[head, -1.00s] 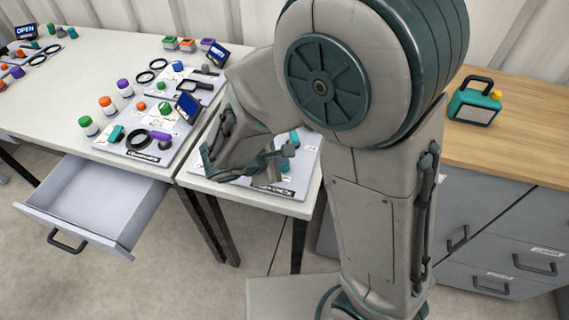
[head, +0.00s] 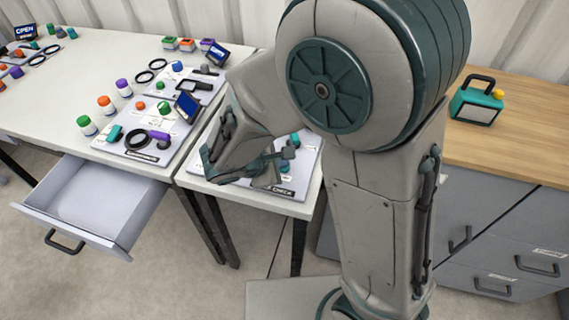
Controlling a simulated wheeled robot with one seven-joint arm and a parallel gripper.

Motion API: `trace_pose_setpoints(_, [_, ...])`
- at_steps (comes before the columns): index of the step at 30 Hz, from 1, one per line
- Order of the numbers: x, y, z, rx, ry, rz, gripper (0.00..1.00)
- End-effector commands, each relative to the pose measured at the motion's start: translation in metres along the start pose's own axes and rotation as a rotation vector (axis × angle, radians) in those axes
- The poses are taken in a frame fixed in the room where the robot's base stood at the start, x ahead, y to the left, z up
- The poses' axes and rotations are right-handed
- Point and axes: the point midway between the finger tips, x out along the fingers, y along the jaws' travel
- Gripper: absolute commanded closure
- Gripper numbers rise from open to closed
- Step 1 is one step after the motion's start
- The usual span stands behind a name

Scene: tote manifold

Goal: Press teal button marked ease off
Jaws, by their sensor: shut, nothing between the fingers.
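A white panel (head: 309,157) lies on the small table behind my arm, with a dark strip lettered "CHECK" along its front edge. A teal button (head: 285,168) shows on this panel just right of my gripper, and another teal piece (head: 295,138) sits farther back. Their labels are too small to read, so I cannot tell which is marked ease off. My gripper (head: 267,178) is low over the panel's front left part, shut and empty. My wrist hides much of the panel, and I cannot tell whether the fingertips touch anything.
A second panel (head: 160,153) on the left table carries a teal rocker (head: 115,133), a black ring and a small screen (head: 187,106). An open drawer (head: 90,205) juts out below. A teal lantern (head: 477,100) stands on the wooden cabinet at right.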

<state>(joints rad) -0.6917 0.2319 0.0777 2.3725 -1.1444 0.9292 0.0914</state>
Motion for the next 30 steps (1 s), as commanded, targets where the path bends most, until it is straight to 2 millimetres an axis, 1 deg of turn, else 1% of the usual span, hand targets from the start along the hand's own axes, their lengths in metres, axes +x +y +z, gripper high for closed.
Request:
trace_pose_setpoints(6, [-0.001,0.001,0.001,0.000,0.000,0.000,1.00])
trace_pose_setpoints(15, [-0.012,0.009,0.009,0.000,0.001,0.000,1.00])
trace_pose_setpoints(26, [-0.013,0.009,0.009,0.000,0.000,0.000,1.00])
trace_pose_setpoints(30, [-0.017,0.013,0.012,0.000,0.001,0.000,1.00])
